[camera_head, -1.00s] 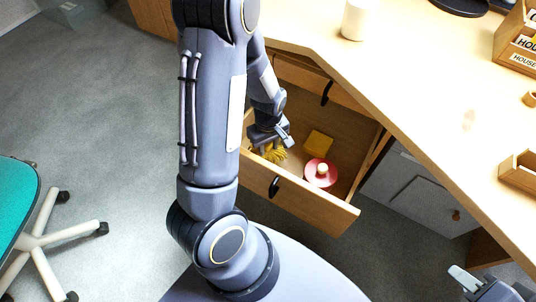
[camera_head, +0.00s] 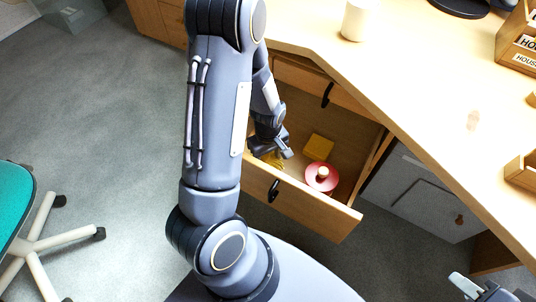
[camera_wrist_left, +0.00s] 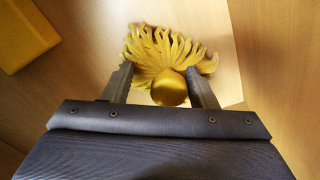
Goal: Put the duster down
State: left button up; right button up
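The duster (camera_wrist_left: 168,52), a yellow one with splayed strands and a round knob, lies in the open wooden drawer. In the head view its strands (camera_head: 275,160) show at the drawer's left part, partly hidden by my gripper. My left gripper (camera_head: 268,148) reaches down into the drawer over the duster. In the left wrist view its two fingers (camera_wrist_left: 160,88) stand apart on either side of the knob, with a gap at the left finger. The right finger is close to the knob; contact is unclear. My right gripper (camera_head: 472,290) is partly in view at the bottom right corner.
The desk top (camera_head: 410,90) is above, with a white cylinder (camera_head: 356,20). A teal chair (camera_head: 14,205) stands at left.

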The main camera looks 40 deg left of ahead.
pick_arm(q)
jog(key=shift+r, duration=0.3)
jog(key=s+d+r+m+t+h+p, duration=0.1)
jog(key=s+d+r+m+p, duration=0.15)
jog(key=r, duration=0.85)
jog(key=s+d+r+m+t+h+p, duration=0.2)
jog(key=r+p, duration=0.1)
jog(key=r, duration=0.9)
jog(key=s+d+r+m+t, duration=0.2)
jog(key=s+d+r+m, duration=0.3)
jog(key=s+r+m, duration=0.2)
jog(key=shift+s+d+t+h, duration=0.15)
jog(key=shift+s+t+h, duration=0.2)
jog(key=shift+s, duration=0.4)
